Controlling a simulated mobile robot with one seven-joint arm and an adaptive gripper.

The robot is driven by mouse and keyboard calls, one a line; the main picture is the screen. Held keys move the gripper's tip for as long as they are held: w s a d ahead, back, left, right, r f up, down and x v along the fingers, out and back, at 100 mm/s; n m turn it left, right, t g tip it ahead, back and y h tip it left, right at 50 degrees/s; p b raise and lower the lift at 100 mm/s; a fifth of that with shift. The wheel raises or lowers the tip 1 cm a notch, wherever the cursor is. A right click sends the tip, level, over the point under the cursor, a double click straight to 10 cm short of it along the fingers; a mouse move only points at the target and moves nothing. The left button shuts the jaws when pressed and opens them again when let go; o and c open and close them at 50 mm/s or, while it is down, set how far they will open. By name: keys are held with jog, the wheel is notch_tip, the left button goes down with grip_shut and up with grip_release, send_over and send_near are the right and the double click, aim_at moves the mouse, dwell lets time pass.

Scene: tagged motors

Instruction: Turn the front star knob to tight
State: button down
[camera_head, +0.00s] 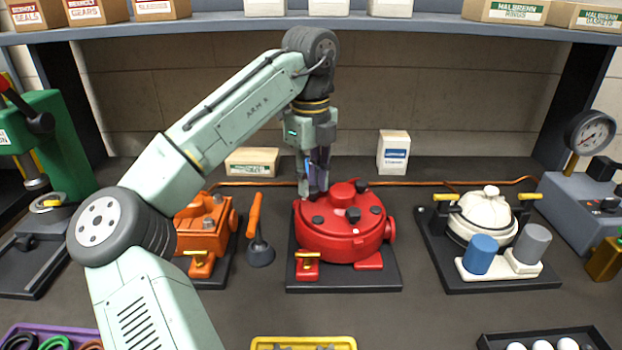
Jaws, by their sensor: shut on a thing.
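The red motor (340,246) stands on a dark base plate in the middle of the bench. Several small black knobs sit on its round lid, among them a front-left knob (318,220), a taller middle knob (353,215) and a right knob (376,210). I cannot tell which is the front star knob or how tight any knob is. My gripper (314,195) points straight down at the lid's back-left part, its fingers closed on a knob that they mostly hide.
An orange motor (203,225) and an orange-handled tool (257,230) are to the left. A white motor (484,218) with blue and grey cylinders stands right. A white box (394,152) stands behind. The shelf (400,22) spans above. Bench between red and white motors is clear.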

jog(key=shift+r+m, duration=0.2)
jog(key=shift+m, duration=0.2)
jog(key=c, duration=1.4)
grip_release()
jog(key=shift+f, duration=0.1)
jog(key=shift+o, duration=0.2)
notch_tip(320, 180, up, 12)
